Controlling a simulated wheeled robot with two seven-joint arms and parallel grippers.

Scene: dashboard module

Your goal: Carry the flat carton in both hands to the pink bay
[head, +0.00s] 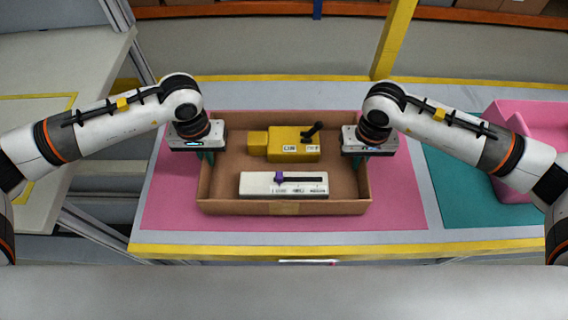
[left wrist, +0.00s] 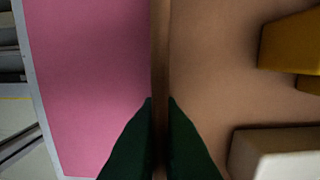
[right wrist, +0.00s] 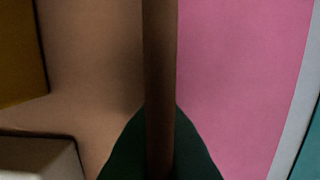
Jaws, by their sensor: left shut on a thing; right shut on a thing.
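The flat carton (head: 284,208) is an open, shallow brown box over the pink bay (head: 400,205), a pink area on the table. I cannot tell for certain whether its base touches the pink surface. My left gripper (head: 206,157) is shut on the carton's left wall, which shows between the fingers in the left wrist view (left wrist: 160,60). My right gripper (head: 364,156) is shut on the right wall, which shows in the right wrist view (right wrist: 160,70). Inside lie a yellow block with a black lever (head: 292,144) and a white module with a purple slider (head: 284,184).
A teal area (head: 460,190) lies to the right, with a pink bin (head: 510,125) on it. A yellow post (head: 394,40) stands behind the table. A yellow strip (head: 290,249) runs along the front edge. A grey table (head: 50,70) stands at the left, across a gap.

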